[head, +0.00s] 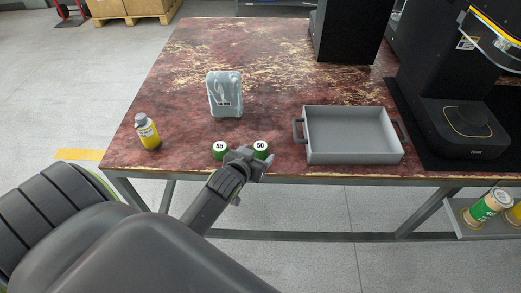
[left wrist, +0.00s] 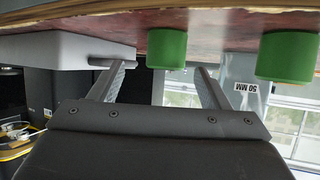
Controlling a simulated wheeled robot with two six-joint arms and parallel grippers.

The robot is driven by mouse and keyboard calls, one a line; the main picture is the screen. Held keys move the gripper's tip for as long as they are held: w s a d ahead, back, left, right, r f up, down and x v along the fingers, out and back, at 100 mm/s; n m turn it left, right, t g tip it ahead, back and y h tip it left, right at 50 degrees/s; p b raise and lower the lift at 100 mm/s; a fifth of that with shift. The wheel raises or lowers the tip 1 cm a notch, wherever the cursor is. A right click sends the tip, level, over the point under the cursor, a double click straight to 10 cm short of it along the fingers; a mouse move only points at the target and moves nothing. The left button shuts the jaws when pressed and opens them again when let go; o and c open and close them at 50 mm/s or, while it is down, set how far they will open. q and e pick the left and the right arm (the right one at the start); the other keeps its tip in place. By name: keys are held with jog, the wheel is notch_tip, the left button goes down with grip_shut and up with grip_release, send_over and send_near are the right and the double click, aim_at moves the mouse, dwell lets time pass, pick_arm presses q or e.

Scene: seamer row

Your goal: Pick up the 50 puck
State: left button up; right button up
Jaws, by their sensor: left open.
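The 50 puck (head: 261,149) is a green cylinder with a white top, standing near the front edge of the worn red table (head: 190,55). The similar 55 puck (head: 219,151) stands to its left. My left gripper (head: 252,160) is open at the table edge, just in front of the 50 puck and partly covering it. In the left wrist view, which is upside down, the 50 puck (left wrist: 166,48) appears between the two spread fingertips (left wrist: 163,70), at or just past them. The 55 puck (left wrist: 288,55) is outside the fingers to the right. My right gripper is not seen.
A grey tray (head: 352,160) with handles stands right of the pucks. A grey jug (head: 224,94) stands behind them, and a yellow-labelled bottle (head: 147,132) at the left. Black machines (head: 462,120) fill the right side.

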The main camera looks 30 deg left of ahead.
aim_at(259, 148)
pick_arm(q)
jog(key=shift+a+r+x, duration=0.1)
jog(key=shift+a+x, duration=0.1)
jog(key=shift+x, duration=1.15)
jog(key=shift+a+r+x, duration=0.15)
jog(key=shift+x, duration=1.2)
jog(key=shift+c, duration=0.2)
jog(key=c, duration=1.1)
jog(key=shift+o, duration=0.2)
